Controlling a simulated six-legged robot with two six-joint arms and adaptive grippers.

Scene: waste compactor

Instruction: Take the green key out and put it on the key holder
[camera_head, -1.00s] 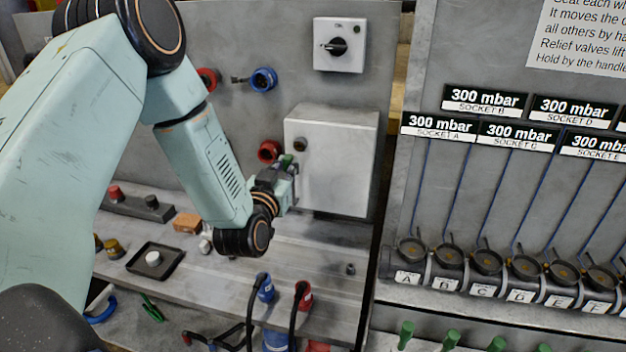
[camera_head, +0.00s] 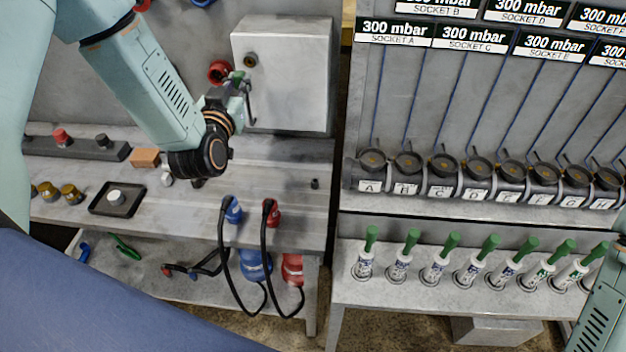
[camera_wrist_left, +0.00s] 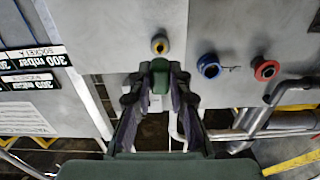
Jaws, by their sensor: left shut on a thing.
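My left gripper (camera_head: 240,88) is shut on the green key (camera_head: 237,76), in front of the left edge of a grey box (camera_head: 295,80) on the back panel. In the left wrist view, the green key (camera_wrist_left: 160,76) is between the fingertips. A round lock-like fitting (camera_wrist_left: 159,45) appears just past its end; it also shows on the box in the head view (camera_head: 251,60). I cannot tell whether the key touches it. I cannot pick out the key holder for certain. My right gripper is not in view; only part of that arm shows at lower right.
A red socket (camera_head: 219,71) is close left of the gripper. The bench below holds a black tray (camera_head: 100,209), an orange block (camera_head: 145,157) and blue and red plugs with cables. On the right stand green-handled white cylinders (camera_head: 400,266) and a row of labelled sockets (camera_head: 444,165).

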